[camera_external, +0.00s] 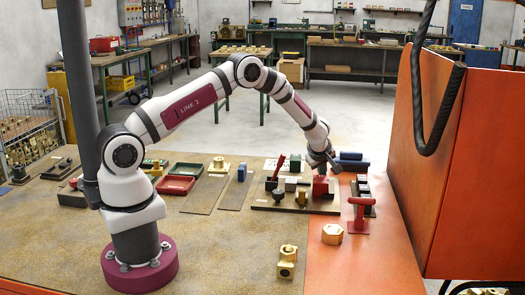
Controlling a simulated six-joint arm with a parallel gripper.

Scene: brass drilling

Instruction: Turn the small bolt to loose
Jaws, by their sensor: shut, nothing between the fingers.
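My gripper (325,168) points down over the right part of a dark fixture plate (268,206). Its fingers look shut and empty, close above a red block (320,187). I cannot tell if it touches the block. Several small parts stand on the plate, among them a dark knob-like part (278,195) and a brass part (302,197). The small bolt is too small or hidden for me to pick out.
A red clamp-like stand (359,214), a brass hexagonal piece (332,234) and a brass fitting (287,262) stand to the front. A dark blue cylinder (350,161) lies behind. A large orange panel (455,160) bounds the right.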

